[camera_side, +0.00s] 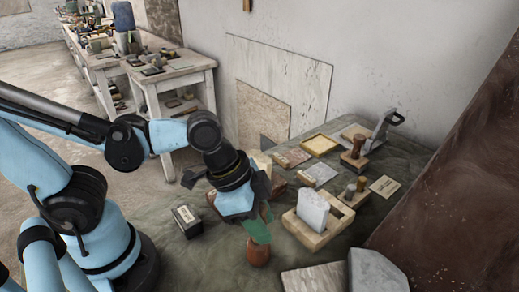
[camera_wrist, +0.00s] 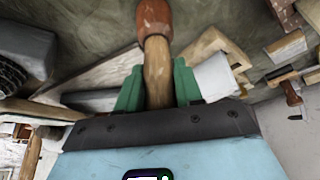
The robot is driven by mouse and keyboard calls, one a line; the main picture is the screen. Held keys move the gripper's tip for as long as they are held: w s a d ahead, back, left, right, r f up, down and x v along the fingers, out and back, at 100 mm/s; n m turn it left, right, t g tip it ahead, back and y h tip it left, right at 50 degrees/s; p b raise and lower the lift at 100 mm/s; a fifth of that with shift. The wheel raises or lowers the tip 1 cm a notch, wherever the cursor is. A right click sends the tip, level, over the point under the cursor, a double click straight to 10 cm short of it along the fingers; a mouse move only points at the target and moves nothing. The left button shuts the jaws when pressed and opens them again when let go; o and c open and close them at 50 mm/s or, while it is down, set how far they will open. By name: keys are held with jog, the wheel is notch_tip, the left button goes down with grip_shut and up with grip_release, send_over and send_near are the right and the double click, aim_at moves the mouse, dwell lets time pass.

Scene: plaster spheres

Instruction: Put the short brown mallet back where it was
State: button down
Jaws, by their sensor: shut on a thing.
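The short brown mallet is in my gripper (camera_side: 257,230), whose green fingers are shut on its wooden handle (camera_wrist: 157,72). In the side view its reddish-brown head (camera_side: 258,252) hangs below the fingertips, over the front middle of the dark green-grey table top. In the wrist view the head (camera_wrist: 154,18) points away from my gripper (camera_wrist: 158,88), beyond the fingertips. I cannot tell whether the head touches the table. The upper handle is hidden by the fingers in the side view.
A wooden holder (camera_side: 338,221) with a pale block (camera_side: 312,209) stands close on the right. A dark box (camera_side: 187,221) is to the left. A marble slab (camera_side: 313,279) and grey stone (camera_side: 377,270) lie in front. Wooden-handled tools (camera_side: 355,151) stand behind.

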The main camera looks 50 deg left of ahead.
jog(key=shift+f, duration=0.2)
jog(key=c, duration=0.7)
grip_release()
jog(key=shift+c, duration=0.2)
jog(key=shift+v, duration=6.05)
jog(key=w+a+f+n+t+y, duration=0.3)
jog(key=w+a+f+n, duration=0.2)
jog(key=w+a+n, duration=0.3)
jog(key=shift+a+f+n+t, duration=0.25)
jog(key=shift+a+n+t, duration=0.2)
jog(key=shift+a, duration=0.5)
